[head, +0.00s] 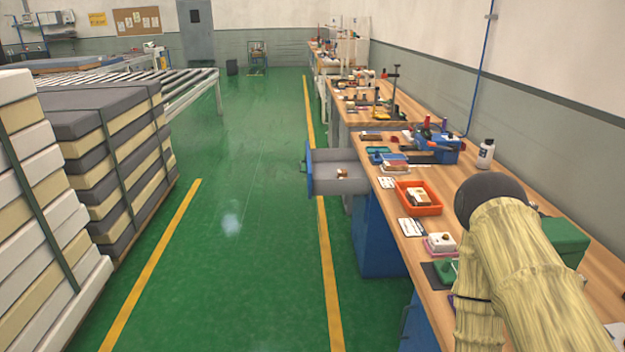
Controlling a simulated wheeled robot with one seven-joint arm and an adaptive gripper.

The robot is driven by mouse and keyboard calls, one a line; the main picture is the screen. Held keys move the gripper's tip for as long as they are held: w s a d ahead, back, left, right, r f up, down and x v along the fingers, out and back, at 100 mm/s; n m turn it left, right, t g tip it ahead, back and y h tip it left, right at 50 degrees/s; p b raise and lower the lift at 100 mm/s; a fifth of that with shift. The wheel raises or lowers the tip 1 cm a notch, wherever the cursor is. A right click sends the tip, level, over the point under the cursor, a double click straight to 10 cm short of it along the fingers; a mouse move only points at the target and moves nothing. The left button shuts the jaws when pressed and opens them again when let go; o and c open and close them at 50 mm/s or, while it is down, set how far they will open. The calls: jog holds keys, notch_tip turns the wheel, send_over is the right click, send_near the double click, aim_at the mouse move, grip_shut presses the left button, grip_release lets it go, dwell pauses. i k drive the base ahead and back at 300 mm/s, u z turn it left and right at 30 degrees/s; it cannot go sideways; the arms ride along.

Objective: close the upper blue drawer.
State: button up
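The upper blue drawer (338,176) is pulled out from under the workbench and sticks out to the left over the aisle. Its blue front panel (309,172) faces left, with a handle on it. The inside is grey and holds a small brown and white item (342,174). The blue cabinet body (378,240) stands under the bench. My arm, in a pale yellow sleeve, reaches over the bench at the lower right, apart from the drawer. My gripper is not in view.
The wooden workbench (428,297) runs along the right wall and carries an orange tray (429,209), a green box (565,241), a white bottle (486,154) and several tools. Strapped mattress stacks (112,165) stand on the left. The green floor (235,260) between is clear.

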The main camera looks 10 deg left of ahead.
aim_at(322, 164)
jog(key=z, duration=0.2)
jog(key=k, duration=0.25)
jog(key=u, duration=1.5)
jog(key=i, duration=1.6)
jog(key=z, duration=0.85)
jog(key=i, duration=0.55)
jog(key=z, duration=0.5)
jog(key=i, duration=1.25)
jog(key=u, duration=0.6)
jog(key=i, duration=0.55)
jog(key=u, duration=0.2)
